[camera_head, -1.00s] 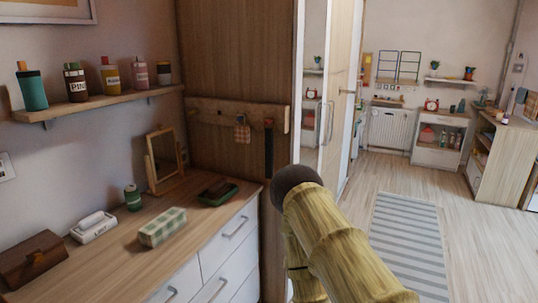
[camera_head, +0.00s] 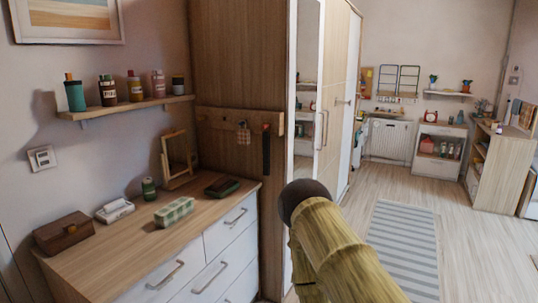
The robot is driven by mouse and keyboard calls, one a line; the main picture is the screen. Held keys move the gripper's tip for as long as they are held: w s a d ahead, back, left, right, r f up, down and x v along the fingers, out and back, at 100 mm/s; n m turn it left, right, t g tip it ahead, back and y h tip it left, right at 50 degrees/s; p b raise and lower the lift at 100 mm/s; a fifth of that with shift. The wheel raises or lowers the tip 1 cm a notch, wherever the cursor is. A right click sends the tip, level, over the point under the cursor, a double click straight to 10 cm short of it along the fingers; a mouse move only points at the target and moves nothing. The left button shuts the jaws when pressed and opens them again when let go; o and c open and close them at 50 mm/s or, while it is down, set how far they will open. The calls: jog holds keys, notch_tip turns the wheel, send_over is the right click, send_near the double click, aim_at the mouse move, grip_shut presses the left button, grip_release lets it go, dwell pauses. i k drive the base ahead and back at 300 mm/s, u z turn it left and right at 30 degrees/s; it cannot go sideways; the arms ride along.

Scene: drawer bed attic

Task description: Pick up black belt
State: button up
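A narrow black strip that looks like the black belt (camera_head: 266,154) hangs straight down from a wooden peg rail (camera_head: 222,121) on the side of the tall wooden wardrobe. My own arm, with a yellow bamboo-like surface and a dark round joint, rises in the lower middle of the view. It is nearer to me than the belt and to its right in the picture, apart from it. My gripper is not in view.
A wooden-topped dresser (camera_head: 95,262) with white drawers stands below the rail. A bottle shelf (camera_head: 125,109) is above. Open floor and a striped rug (camera_head: 403,245) lie right.

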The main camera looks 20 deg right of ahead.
aim_at(266, 143)
jog(key=u, duration=0.25)
jog(key=i, duration=1.3)
jog(key=z, duration=0.5)
